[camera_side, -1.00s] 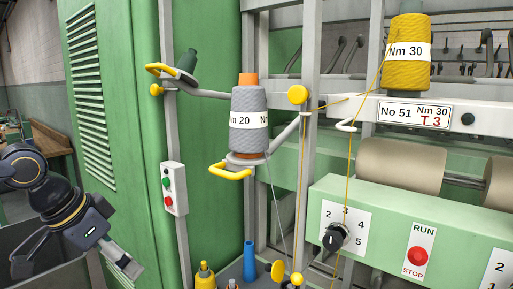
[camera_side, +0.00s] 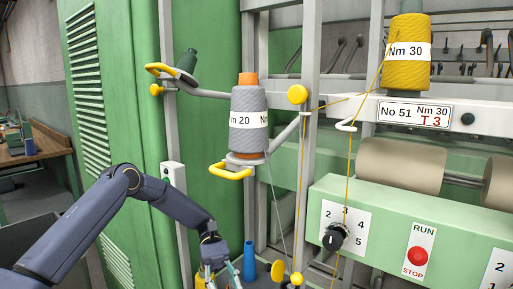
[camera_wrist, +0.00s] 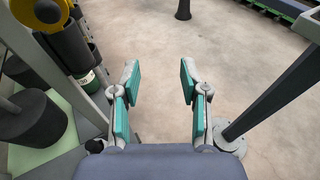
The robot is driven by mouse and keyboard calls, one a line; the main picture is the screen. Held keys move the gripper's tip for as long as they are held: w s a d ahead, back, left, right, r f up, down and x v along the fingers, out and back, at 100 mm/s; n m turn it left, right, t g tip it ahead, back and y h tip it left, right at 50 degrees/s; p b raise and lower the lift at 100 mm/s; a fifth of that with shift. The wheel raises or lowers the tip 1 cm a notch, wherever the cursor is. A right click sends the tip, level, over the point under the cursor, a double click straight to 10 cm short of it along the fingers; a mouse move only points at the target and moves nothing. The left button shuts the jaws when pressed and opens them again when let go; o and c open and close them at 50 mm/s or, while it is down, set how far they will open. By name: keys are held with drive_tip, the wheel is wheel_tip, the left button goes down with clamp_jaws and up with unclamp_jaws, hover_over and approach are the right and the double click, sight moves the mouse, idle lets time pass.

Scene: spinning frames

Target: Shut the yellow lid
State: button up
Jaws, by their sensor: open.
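A small yellow disc (camera_side: 278,270) stands on edge near the bottom of the side view, right of a blue tube (camera_side: 249,260). It may be the yellow lid, but what it belongs to is cut off below. My gripper (camera_side: 222,276) is low in the side view, left of the blue tube and apart from the disc. In the wrist view my gripper (camera_wrist: 159,82) is open, with nothing between its teal pads. A yellow round part (camera_wrist: 22,14) with a dark centre shows at its top left; I cannot tell whether it is the same thing.
A yellow container (camera_side: 200,283) is partly hidden behind my gripper. A grey cone (camera_side: 248,115) on a holder with a yellow handle (camera_side: 230,171) is above. Thin yarns run down near the disc. Grey posts flank my gripper in the wrist view; bare floor (camera_wrist: 160,140) lies below.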

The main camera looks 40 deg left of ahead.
wheel_tip(320, 180, down, 4)
drive_tip(key=w+a+n+t+h, duration=0.1)
drive_tip(key=w+a+n+h, duration=0.15)
drive_tip(key=h, duration=0.25)
drive_tip(key=n+t+h, duration=0.3)
drive_tip(key=t+h, duration=0.1)
drive_tip(key=t, duration=0.3)
approach(266, 266)
drive_tip(key=x, duration=0.8)
drive_tip(key=shift+w+d, duration=0.3)
drive_tip(key=shift+d, duration=0.1)
drive_tip(key=shift+c, duration=0.4)
clamp_jaws()
